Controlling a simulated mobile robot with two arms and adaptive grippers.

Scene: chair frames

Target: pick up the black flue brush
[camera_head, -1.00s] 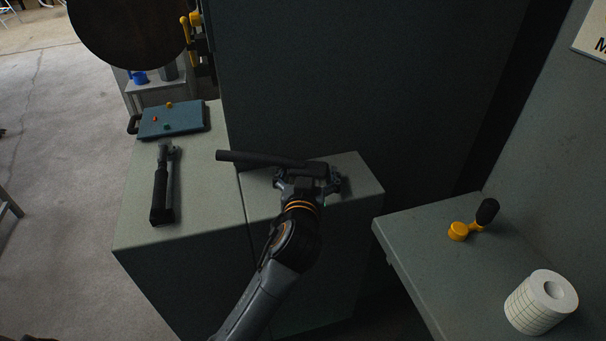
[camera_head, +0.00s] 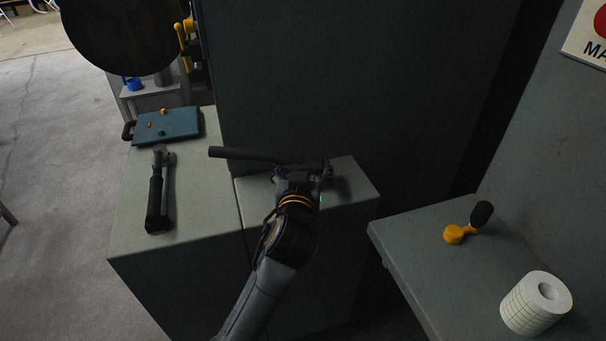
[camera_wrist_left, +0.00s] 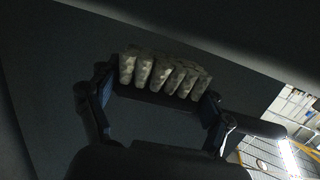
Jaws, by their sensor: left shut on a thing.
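The black flue brush (camera_head: 250,155) shows in the head view as a long dark rod, lying roughly level and pointing left. My left gripper (camera_head: 302,169) is shut on its right end, above the right section of the grey-green counter (camera_head: 350,190). The gripper hides part of that end, and I cannot tell whether the rod touches the counter. In the left wrist view, a speckled grey, ribbed thing (camera_wrist_left: 165,74) shows between the two fingers; I cannot tell which part of the brush it is, if any. My right gripper is not in view.
A black-handled tool (camera_head: 158,190) and a blue case (camera_head: 168,126) lie on the left counter section. A dark tall cabinet wall (camera_head: 350,80) stands behind. On the right shelf are a yellow-and-black tool (camera_head: 468,224) and a white roll (camera_head: 535,303).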

